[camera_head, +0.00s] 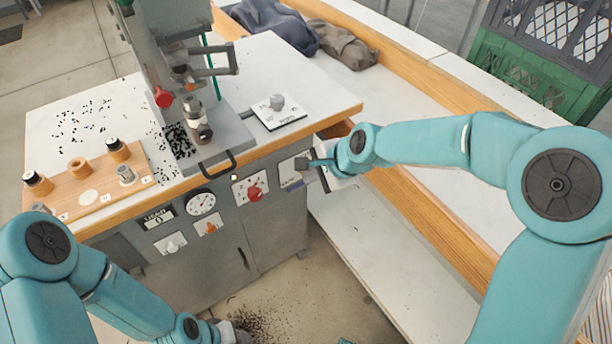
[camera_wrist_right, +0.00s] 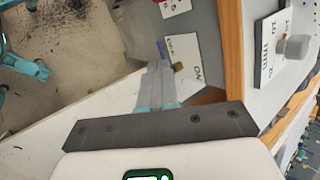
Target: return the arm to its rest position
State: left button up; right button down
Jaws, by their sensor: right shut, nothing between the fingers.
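My right gripper (camera_head: 309,164) is at the right end of the press cabinet's front, close to a small labelled plate (camera_head: 291,171). In the right wrist view the fingers of the gripper (camera_wrist_right: 158,66) are together with nothing between them, and the labelled plate (camera_wrist_right: 186,58) lies just past their tips. I cannot tell whether they touch it. My left arm comes in at the lower left of the head view. Its gripper end is low by the floor at the bottom, mostly cut off, and its fingers cannot be made out.
The eyelet press (camera_head: 185,60) stands on the cabinet top with scattered black bits. The cabinet front carries a gauge (camera_head: 201,203), a red knob (camera_head: 254,192) and a handle (camera_head: 218,167). A wooden tray (camera_head: 100,195) holds several parts. A white bench (camera_head: 400,105) and green crate (camera_head: 525,75) are right.

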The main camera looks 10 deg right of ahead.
jog(key=shift+s+d+r, duration=0.1)
jog(key=shift+s+r, duration=0.15)
jog(key=shift+r, duration=0.2)
jog(key=s+f+n+g+p, duration=0.5)
jog(key=s+f+n, duration=0.7)
jog(key=s+f, duration=0.9)
jog(key=s, duration=0.2)
jog(key=shift+s+a+f+n+h, duration=0.2)
jog(key=shift+s+f+n+h, duration=0.1)
jog(key=shift+s+f, duration=0.1)
